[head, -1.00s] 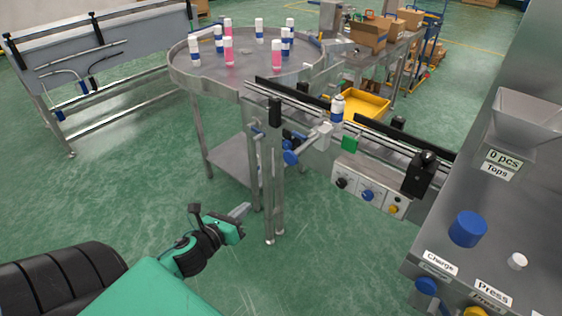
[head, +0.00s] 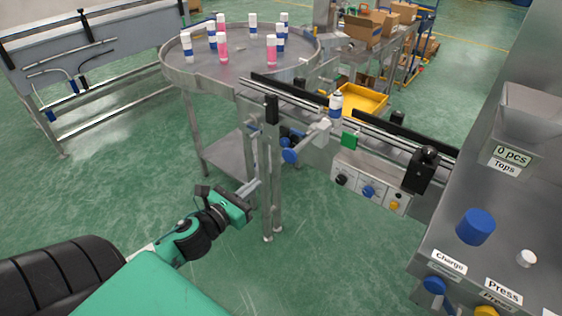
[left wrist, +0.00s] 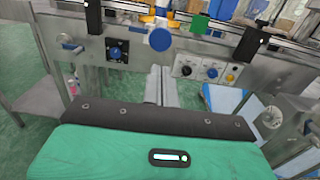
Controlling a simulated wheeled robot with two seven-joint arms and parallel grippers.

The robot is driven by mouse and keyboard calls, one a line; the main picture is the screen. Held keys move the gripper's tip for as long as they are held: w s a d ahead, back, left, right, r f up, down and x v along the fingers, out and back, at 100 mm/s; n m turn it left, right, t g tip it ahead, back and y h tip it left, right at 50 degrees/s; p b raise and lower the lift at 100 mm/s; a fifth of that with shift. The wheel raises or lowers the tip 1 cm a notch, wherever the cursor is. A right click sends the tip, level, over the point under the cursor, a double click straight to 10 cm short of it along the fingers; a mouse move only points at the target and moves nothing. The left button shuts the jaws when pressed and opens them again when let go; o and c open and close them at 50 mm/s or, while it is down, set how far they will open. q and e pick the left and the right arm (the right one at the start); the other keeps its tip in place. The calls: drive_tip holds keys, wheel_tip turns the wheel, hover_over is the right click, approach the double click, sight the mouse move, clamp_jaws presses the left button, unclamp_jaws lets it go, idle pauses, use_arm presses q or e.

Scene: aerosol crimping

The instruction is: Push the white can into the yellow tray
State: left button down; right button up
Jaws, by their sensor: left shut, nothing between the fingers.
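The white can (head: 336,104), with a blue band on its lower part, stands upright on the conveyor, in a gap of the black rear guide rail. The yellow tray (head: 376,107) lies behind the conveyor, just beyond and to the right of the can; the conveyor hides its near part. My left gripper (head: 252,187) is shut and empty, in front of the conveyor and well below and left of the can. Its fingers (left wrist: 160,86) also show in the left wrist view, pointing toward the conveyor's front. My right gripper is not in view.
A blue knob on a bracket (head: 289,156), a green block (head: 349,141) and a control box (head: 369,186) stick out at the conveyor's front. A round table (head: 240,72) with several cans stands at the left end. A press bench (head: 440,225) stands right.

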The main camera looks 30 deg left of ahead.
sight(288, 157)
use_arm(q)
drive_tip(key=w+p, duration=0.1)
drive_tip(key=w, duration=0.5)
drive_tip(key=w+p, duration=0.1)
drive_tip(key=w, duration=0.3)
drive_tip(key=shift+d+r+p, duration=0.1)
drive_tip(key=shift+d+p, duration=0.25)
drive_tip(key=shift+w+d, duration=0.1)
drive_tip(key=shift+w, duration=0.8)
drive_tip(key=shift+w+p, duration=0.15)
drive_tip(key=shift+p, duration=0.15)
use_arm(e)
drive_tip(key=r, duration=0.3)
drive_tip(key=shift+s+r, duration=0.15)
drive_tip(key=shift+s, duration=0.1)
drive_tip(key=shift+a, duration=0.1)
